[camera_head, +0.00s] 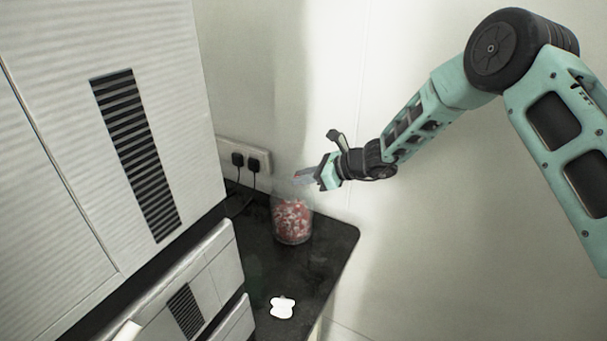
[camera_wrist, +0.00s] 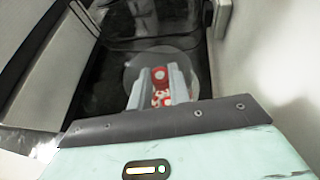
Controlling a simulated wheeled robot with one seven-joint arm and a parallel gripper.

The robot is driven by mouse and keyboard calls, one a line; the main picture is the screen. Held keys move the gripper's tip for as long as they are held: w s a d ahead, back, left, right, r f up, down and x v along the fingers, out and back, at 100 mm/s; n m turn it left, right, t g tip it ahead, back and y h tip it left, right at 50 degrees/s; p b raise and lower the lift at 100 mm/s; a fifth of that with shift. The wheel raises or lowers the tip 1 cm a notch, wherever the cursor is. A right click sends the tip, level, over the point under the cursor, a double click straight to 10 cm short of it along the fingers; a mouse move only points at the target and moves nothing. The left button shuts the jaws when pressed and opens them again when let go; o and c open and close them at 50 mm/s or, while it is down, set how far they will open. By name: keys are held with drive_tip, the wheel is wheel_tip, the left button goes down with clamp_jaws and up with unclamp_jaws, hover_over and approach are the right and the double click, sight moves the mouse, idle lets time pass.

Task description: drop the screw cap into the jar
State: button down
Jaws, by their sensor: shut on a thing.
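A clear jar (camera_head: 292,219) holding red and white pieces stands upright on the dark counter. Its round outline (camera_wrist: 132,72) shows below my fingers in the wrist view. My gripper (camera_head: 304,176) is above the jar in the head view, with its fingers over the opening. In the wrist view my gripper (camera_wrist: 160,82) is shut on a small red screw cap with a pale centre (camera_wrist: 160,75), held between the fingertips. In the head view the cap is too small to make out clearly.
The dark counter (camera_head: 320,255) has a white flat object (camera_head: 282,307) near its front. A wall socket with two black plugs (camera_head: 245,160) is behind the jar. A tall white cabinet (camera_head: 120,130) stands at the left. Wall is close at the right.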

drive_tip(key=c, duration=1.2)
unclamp_jaws()
drive_tip(key=shift+c, duration=0.2)
drive_tip(key=shift+r, duration=0.1)
drive_tip(key=b+v, duration=0.3)
drive_tip(key=v, duration=1.4)
drive_tip(key=shift+d, duration=0.2)
drive_tip(key=shift+s, duration=0.15)
drive_tip(key=s+a+r+n+g+h, duration=0.1)
drive_tip(key=s+a+n+g, duration=0.1)
drive_tip(key=s+a+n, duration=0.4)
drive_tip(key=s+a+n+g+h, duration=0.1)
drive_tip(key=s+n+g+h, duration=0.15)
drive_tip(key=s, duration=0.55)
drive_tip(key=s+a+r+n+g+h, duration=0.1)
drive_tip(key=s+a+n+g, duration=0.1)
drive_tip(key=s+a+n, duration=0.35)
drive_tip(key=s+d+n+t+h, duration=0.1)
drive_tip(key=s+d+n+h, duration=0.2)
drive_tip(key=s+n, duration=0.5)
drive_tip(key=s+d+n+h, duration=0.3)
drive_tip(key=s+d+n, duration=0.1)
drive_tip(key=s+n, duration=0.4)
drive_tip(key=shift+s+f+t+h, duration=0.15)
drive_tip(key=shift+s+t+h, duration=0.2)
drive_tip(key=shift+s, duration=0.5)
